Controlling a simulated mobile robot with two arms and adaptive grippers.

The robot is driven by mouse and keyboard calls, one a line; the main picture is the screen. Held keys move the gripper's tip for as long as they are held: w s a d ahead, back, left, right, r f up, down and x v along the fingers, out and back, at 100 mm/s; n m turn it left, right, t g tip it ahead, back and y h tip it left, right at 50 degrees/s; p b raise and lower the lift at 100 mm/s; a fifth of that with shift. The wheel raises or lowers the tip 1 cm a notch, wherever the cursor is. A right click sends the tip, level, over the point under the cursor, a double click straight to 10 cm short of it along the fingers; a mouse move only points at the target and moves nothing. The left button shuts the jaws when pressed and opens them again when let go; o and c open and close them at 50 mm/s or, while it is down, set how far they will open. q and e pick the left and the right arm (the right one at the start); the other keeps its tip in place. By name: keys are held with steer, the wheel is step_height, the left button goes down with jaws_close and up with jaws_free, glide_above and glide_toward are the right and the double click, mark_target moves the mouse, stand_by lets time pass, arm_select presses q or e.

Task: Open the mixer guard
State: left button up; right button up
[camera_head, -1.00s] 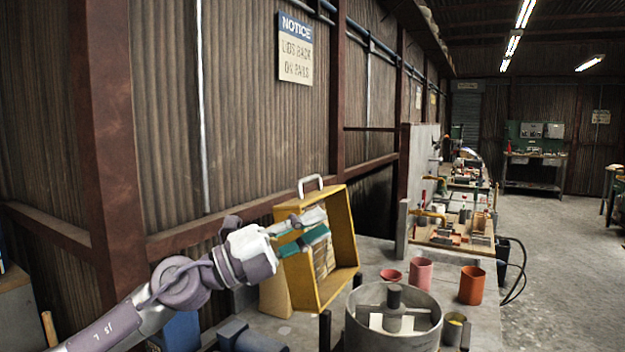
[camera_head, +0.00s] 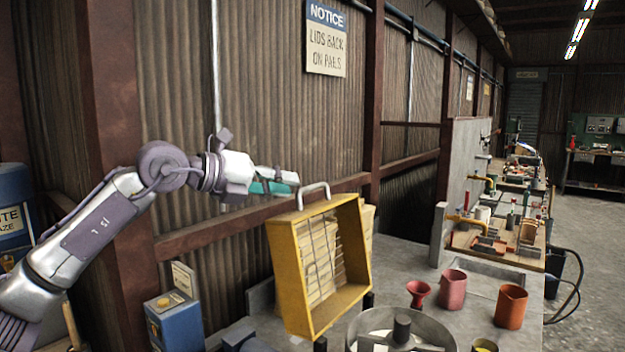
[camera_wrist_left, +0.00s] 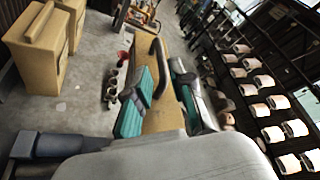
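The mixer guard (camera_head: 285,275) is a yellow box-like frame with wire bars and a pale handle (camera_head: 313,194) on top. It stands upright, slightly tilted, behind the round metal mixer bowl (camera_head: 372,345), which is cut off at the bottom. My left gripper (camera_head: 285,184) is just left of the handle at about its height. In the left wrist view its teal fingertips (camera_wrist_left: 160,100) are apart, with the yellow guard (camera_wrist_left: 165,118) and a dark bar, probably the handle (camera_wrist_left: 160,70), showing between them. I cannot tell whether they touch. My right gripper is not in view.
A red funnel-like cup (camera_head: 419,293), a pink cup (camera_head: 452,290) and an orange jug (camera_head: 511,306) stand on the bench right of the guard. A blue can (camera_head: 175,322) is at lower left. A corrugated wall (camera_head: 270,110) stands close behind.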

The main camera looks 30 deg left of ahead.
mark_target(313, 188)
arm_select(q)
steer(key=p+x, duration=0.2)
steer(key=x, duration=0.4)
steer(key=shift+w, duration=0.1)
steer(key=shift+w+d, duration=0.1)
steer(key=shift+w, duration=0.1)
steer(key=shift+w+d+f, duration=0.1)
steer(key=shift+w+f, duration=0.05)
steer(key=shift+w, duration=0.1)
jaws_close()
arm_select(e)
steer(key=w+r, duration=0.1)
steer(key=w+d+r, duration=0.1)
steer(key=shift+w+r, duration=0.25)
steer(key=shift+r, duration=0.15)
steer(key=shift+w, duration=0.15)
